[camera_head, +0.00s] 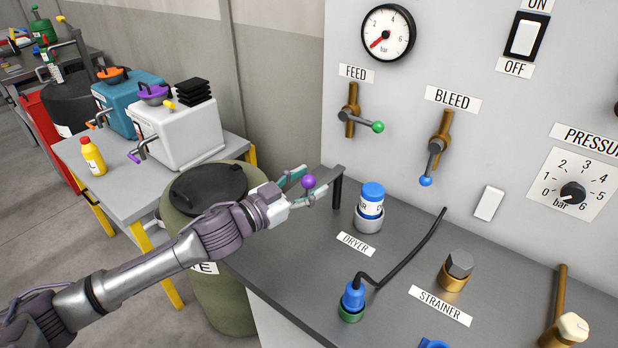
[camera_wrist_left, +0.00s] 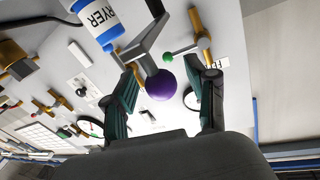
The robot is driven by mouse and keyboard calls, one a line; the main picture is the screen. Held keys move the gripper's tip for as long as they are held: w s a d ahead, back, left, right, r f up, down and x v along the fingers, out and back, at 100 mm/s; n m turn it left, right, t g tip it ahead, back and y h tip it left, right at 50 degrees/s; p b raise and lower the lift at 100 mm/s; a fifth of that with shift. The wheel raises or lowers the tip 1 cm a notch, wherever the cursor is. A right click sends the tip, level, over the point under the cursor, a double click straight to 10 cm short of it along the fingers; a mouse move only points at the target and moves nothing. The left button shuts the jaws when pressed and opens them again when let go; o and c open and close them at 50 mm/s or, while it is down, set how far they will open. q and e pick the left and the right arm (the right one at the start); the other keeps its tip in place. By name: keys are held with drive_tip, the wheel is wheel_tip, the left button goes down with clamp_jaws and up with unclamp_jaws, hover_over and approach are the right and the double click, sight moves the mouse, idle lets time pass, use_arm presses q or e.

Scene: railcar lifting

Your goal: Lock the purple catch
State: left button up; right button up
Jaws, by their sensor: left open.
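A purple ball knob (camera_head: 308,182) sits at the end of a dark grey bar (camera_head: 338,186) beside the dryer, at the panel bench's left edge. I take this to be the purple catch. The knob also shows in the left wrist view (camera_wrist_left: 161,86), with its grey bar (camera_wrist_left: 148,48) running up from it. My left gripper (camera_head: 306,187) is open, with its teal fingers on either side of the knob. In the wrist view gaps show between the knob and both fingers. I cannot tell the catch's lock state. My right gripper is not in view.
The blue-and-white dryer canister (camera_head: 371,200) stands close right of the bar. A black hose (camera_head: 405,258) and a brass strainer (camera_head: 456,270) are further right. FEED (camera_head: 377,127) and BLEED (camera_head: 425,181) levers project from the panel. An olive drum (camera_head: 222,285) stands below my arm.

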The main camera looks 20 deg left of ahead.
use_arm(q)
drive_tip(key=shift+w+d, duration=0.1)
drive_tip(key=shift+w, duration=0.1)
clamp_jaws()
idle(0.3)
